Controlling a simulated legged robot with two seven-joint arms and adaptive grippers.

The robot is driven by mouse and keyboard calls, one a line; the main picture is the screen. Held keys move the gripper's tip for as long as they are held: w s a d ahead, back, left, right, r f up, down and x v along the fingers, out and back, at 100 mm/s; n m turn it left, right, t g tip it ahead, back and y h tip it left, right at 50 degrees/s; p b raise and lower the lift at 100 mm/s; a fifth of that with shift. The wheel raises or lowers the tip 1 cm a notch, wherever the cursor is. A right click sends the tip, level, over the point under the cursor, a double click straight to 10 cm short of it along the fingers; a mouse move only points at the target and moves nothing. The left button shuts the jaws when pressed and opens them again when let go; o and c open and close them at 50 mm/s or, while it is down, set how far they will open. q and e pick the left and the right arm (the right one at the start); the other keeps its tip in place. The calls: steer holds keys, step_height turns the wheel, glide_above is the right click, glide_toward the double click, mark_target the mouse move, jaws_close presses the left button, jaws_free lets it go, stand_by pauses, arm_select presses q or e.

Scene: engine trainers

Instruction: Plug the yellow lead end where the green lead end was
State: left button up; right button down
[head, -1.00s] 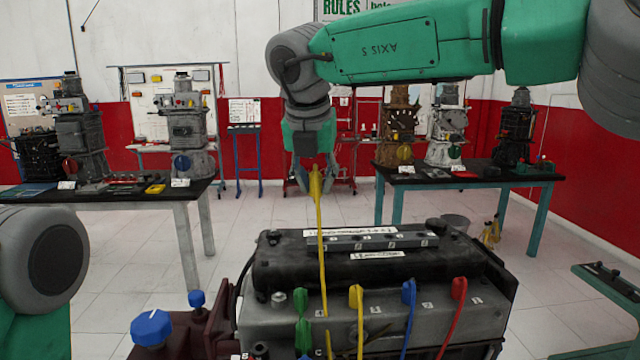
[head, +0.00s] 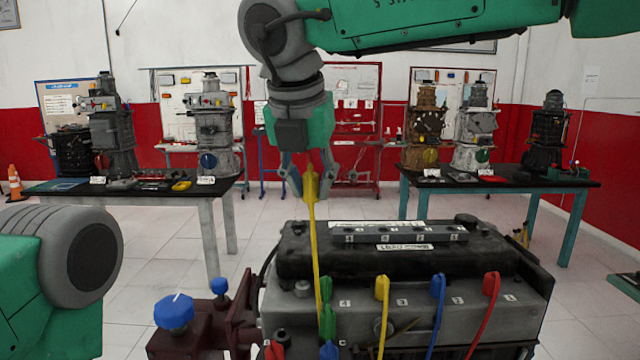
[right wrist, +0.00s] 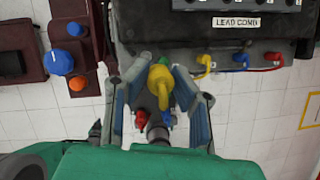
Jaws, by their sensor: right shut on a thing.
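My right gripper (head: 310,180) is shut on a yellow lead end (head: 310,186) and holds it in the air, its yellow lead hanging down. It shows large in the right wrist view (right wrist: 160,86).
Another yellow end (head: 382,288), a blue end (head: 437,287) and a red end (head: 490,285) stand along the engine front. Red (head: 274,350) and blue (head: 328,350) ends show at the bottom edge. A blue knob (head: 174,311) stands on the stand at left.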

steer(key=s+a, duration=0.4)
steer(key=s, duration=0.3)
steer(key=shift+b, duration=0.45)
step_height(320, 180, down, 10)
steer(key=b, duration=0.5)
steer(key=shift+b, duration=0.35)
stand_by(0.6)
steer(key=shift+r, duration=0.1)
steer(key=shift+p, duration=0.35)
stand_by(0.4)
